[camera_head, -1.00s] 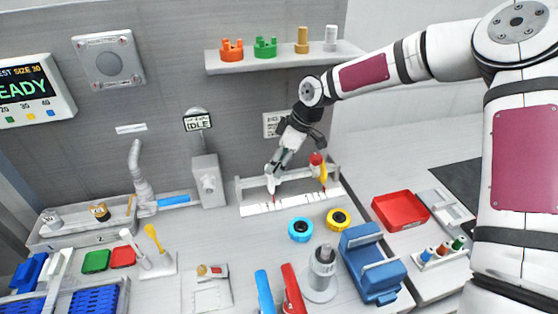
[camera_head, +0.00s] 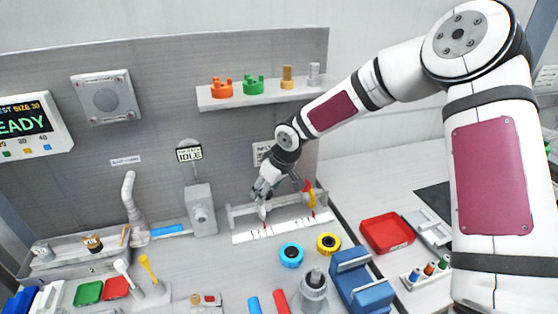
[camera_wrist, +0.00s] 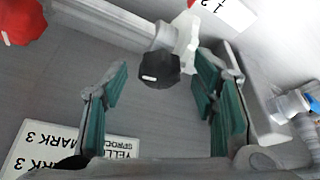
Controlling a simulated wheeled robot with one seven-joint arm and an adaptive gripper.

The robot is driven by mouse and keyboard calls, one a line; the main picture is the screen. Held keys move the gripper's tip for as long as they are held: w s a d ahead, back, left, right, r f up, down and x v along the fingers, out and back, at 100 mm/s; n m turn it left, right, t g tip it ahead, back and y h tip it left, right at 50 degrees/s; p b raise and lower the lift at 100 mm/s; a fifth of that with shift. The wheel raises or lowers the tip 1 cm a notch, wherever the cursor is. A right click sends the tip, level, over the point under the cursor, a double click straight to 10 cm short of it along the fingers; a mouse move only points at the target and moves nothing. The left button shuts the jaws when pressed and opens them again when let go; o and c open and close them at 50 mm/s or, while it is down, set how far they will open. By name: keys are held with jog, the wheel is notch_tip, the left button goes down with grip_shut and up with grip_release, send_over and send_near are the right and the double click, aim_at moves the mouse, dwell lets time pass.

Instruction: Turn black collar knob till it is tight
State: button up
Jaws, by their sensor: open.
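The black collar knob (camera_wrist: 158,70) has a white mark on its face and sits on a pale fitting on a grey rod in the wrist view. My gripper (camera_wrist: 165,88) is open, with one green-padded finger to the left of the knob and one to the right. Gaps show on both sides of the knob, and I cannot tell whether its depth matches the fingertips. In the head view my gripper (camera_head: 262,196) is over the left part of the rail fixture (camera_head: 286,204) at the back wall. The knob is too small or hidden to make out there.
A red knob (camera_wrist: 22,20) is at the upper left of the wrist view. A printed card (camera_wrist: 45,150) lies at lower left. In the head view, blue (camera_head: 291,255) and yellow (camera_head: 328,243) rings, a blue holder (camera_head: 358,277) and a red tray (camera_head: 388,233) stand in front and right.

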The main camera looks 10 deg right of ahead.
jog(key=shift+a+m, duration=0.1)
jog(key=shift+m, duration=0.5)
jog(key=shift+r+m+t, duration=0.2)
jog(key=shift+m+t, duration=0.1)
jog(key=v, duration=1.3)
jog(key=shift+r+p, duration=0.3)
jog(key=shift+p, duration=0.1)
jog(key=shift+a, duration=0.1)
